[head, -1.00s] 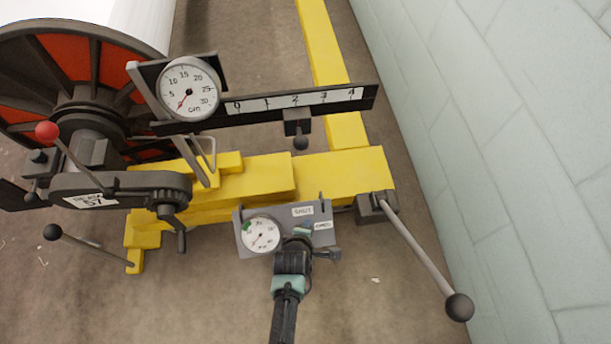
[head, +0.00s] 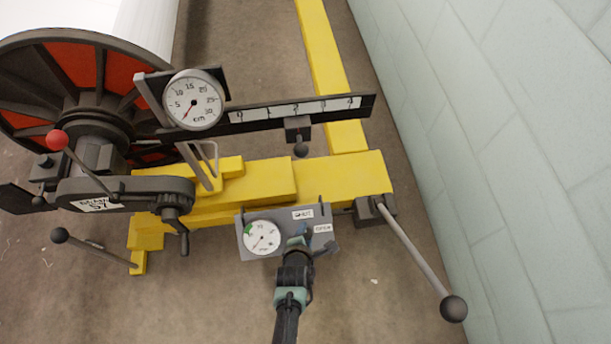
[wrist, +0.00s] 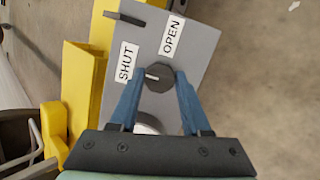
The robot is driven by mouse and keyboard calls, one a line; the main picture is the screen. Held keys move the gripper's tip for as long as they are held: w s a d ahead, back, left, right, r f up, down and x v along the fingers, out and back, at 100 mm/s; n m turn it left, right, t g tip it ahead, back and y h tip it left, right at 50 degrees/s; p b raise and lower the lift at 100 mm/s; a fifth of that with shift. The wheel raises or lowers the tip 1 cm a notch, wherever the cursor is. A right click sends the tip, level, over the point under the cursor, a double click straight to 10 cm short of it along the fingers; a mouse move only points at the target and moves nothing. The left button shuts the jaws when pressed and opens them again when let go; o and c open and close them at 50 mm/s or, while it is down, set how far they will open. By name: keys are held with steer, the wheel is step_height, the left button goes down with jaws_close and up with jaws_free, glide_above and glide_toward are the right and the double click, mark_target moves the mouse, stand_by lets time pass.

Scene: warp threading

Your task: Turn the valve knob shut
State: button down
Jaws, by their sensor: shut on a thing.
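The valve knob (wrist: 158,77) is small and dark, with a short white mark on its left side that points toward the SHUT label (wrist: 126,61). The OPEN label (wrist: 172,36) is above and to the right of the knob. Both are on a grey panel (wrist: 200,50). My gripper (wrist: 160,74) is shut on the knob, with one blue finger on each side of it. In the head view my gripper (head: 300,243) reaches the grey panel (head: 248,248) from below and hides the knob. The SHUT label (head: 303,214) shows above it there.
A small gauge (head: 262,237) is on the panel's left. A yellow frame (head: 345,175) runs behind it. A lever with a ball end (head: 453,309) sticks out at right. A crank handle (head: 183,240) hangs at left. A large gauge (head: 193,99) stands above.

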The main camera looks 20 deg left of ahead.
steer(key=shift+c, duration=1.8)
jaws_free()
steer(key=p+v, duration=0.8)
steer(key=v, duration=0.5)
steer(key=shift+w, duration=0.1)
